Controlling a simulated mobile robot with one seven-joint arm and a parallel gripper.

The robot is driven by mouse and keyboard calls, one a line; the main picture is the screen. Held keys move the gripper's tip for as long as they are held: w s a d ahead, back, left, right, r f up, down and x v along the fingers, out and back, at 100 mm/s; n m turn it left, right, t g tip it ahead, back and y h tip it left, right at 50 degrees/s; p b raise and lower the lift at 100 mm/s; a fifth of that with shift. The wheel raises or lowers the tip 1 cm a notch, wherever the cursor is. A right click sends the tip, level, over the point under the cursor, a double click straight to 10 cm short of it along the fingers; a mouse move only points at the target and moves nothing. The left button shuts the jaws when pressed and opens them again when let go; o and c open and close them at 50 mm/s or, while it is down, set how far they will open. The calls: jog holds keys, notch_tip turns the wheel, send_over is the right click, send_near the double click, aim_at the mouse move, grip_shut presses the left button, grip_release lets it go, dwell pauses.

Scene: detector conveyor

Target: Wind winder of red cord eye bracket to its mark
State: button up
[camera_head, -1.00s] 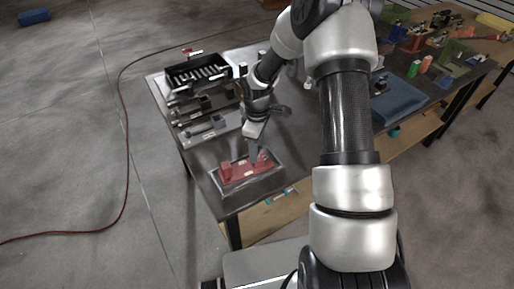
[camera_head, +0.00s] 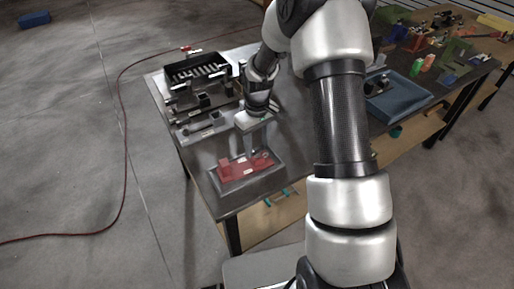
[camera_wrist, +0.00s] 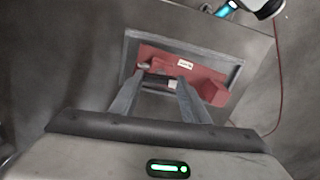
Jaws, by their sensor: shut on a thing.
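The red cord eye bracket (camera_head: 244,167) lies in a shallow grey tray (camera_head: 222,190) at the near corner of the table. In the wrist view the red bracket (camera_wrist: 205,75) has a white label and a raised red block at its right end. My gripper (camera_head: 247,155) points down onto the bracket. In the wrist view my gripper (camera_wrist: 162,80) has its two fingers around a small pale part, taken as the winder (camera_wrist: 172,85), and is shut on it. The fingers hide most of the winder. I cannot make out its mark.
A black slotted rack (camera_head: 197,68) and grey fixtures (camera_head: 203,125) stand on the table behind the tray. A blue bin (camera_head: 395,100) and coloured parts lie on the right. A red cable (camera_head: 123,150) runs along the floor at left.

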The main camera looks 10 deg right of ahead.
aim_at(257, 149)
jog(key=shift+m+b, duration=0.35)
jog(key=shift+m, duration=0.75)
jog(key=o, duration=1.1)
notch_tip(257, 149, up, 18)
jog(key=shift+f, duration=0.25)
